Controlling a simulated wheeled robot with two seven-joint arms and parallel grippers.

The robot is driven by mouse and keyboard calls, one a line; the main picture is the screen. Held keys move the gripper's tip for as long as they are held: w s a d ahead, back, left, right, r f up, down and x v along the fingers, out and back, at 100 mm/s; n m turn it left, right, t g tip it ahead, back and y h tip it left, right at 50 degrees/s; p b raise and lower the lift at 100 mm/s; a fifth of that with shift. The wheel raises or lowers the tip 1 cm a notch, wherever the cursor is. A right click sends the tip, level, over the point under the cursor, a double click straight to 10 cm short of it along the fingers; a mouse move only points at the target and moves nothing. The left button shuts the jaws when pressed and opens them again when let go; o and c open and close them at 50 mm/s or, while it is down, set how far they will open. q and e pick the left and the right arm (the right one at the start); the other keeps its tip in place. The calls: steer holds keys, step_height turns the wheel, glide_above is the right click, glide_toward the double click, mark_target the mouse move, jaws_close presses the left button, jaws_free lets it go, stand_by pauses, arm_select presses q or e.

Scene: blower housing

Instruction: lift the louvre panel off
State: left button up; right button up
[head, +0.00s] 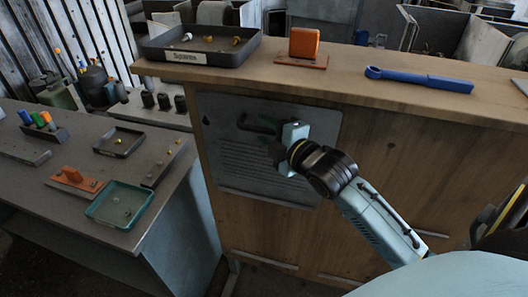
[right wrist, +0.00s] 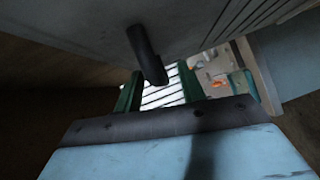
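The louvre panel (head: 245,165) is a grey plate with rows of slats, on the wooden front of the cabinet. In the right wrist view the panel (right wrist: 200,22) fills the top, and its dark bent handle (right wrist: 147,55) sticks out toward my gripper. My right gripper (head: 258,137) is at the panel's upper right part in the head view. In the right wrist view its green fingers (right wrist: 160,88) stand apart with background showing between them. The handle's end is close to the fingers; I cannot tell whether it lies between them. My left gripper is not in view.
A lower grey bench (head: 85,185) at left holds a green tray (head: 120,205), a small dark tray (head: 119,142) and an orange part (head: 75,178).

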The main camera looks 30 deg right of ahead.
steer(key=shift+w+a+f, duration=0.1)
steer(key=shift+w, duration=0.65)
steer(key=shift+w+a+f, duration=0.1)
steer(key=shift+w, duration=0.6)
steer(key=shift+c, duration=0.4)
jaws_close()
steer(key=shift+r, duration=0.1)
